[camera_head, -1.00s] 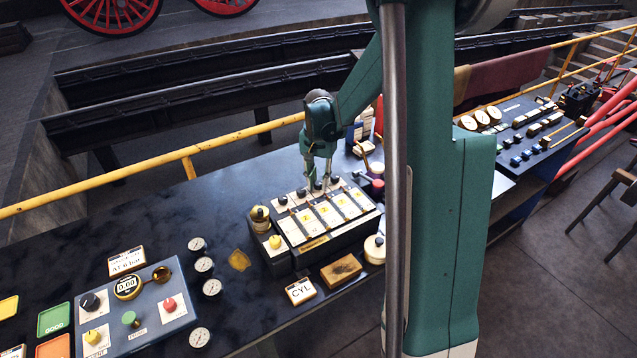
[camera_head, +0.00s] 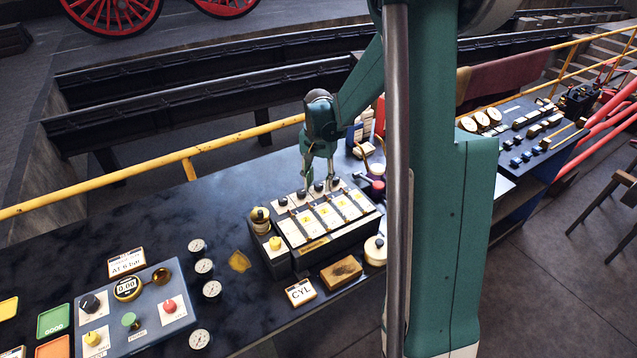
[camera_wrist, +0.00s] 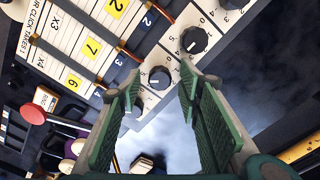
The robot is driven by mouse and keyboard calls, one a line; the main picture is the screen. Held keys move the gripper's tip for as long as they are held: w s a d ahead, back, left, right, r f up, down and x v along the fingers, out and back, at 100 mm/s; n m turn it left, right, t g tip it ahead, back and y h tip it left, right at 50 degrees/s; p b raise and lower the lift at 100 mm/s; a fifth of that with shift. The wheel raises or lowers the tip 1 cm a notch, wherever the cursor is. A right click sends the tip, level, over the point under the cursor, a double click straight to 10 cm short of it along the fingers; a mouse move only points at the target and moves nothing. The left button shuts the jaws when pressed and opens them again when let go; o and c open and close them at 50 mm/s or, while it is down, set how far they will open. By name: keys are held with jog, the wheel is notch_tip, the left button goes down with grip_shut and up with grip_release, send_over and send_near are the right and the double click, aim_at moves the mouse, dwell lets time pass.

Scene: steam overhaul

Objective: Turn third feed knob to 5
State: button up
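The feed unit (camera_head: 320,243) is a dark box on the bench with white lane cards and a row of black knobs along its far edge. The third feed knob (camera_head: 319,187) shows between my fingers in the head view. My gripper (camera_head: 319,184) is open, pointing down over this row, with nothing held. Contact and exact height cannot be told.
A yellow knob (camera_head: 275,242) and a brass cap (camera_head: 260,214) stand at the unit's left. A red ball handle (camera_head: 377,187) is at its right. A wooden block (camera_head: 341,272) and a CYL sign (camera_head: 300,292) lie in front. A yellow rail (camera_head: 120,178) runs behind.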

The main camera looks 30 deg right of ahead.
aim_at(317, 187)
notch_tip(317, 187, up, 12)
jog(key=shift+f, duration=0.2)
dwell(0.4)
dwell(0.4)
jog(key=shift+s+a, duration=0.1)
jog(key=s+a+r+n+t+b, duration=0.3)
jog(key=s+a+r+n, duration=0.3)
jog(key=s+a, duration=0.7)
jog(key=s+a+f+n+t+b, duration=0.1)
jog(key=s+a+n+t, duration=0.1)
jog(key=s+a, duration=0.2)
jog(key=s+a+f+n+t+b, duration=0.1)
jog(key=s+a, duration=0.4)
jog(key=s, duration=0.5)
jog(key=shift+s+f+n+t, duration=0.25)
jog(key=shift+f+n+t, duration=0.35)
jog(key=shift+f+n, duration=0.1)
jog(key=shift+a, duration=0.1)
jog(key=shift+r, duration=0.1)
dwell(0.9)
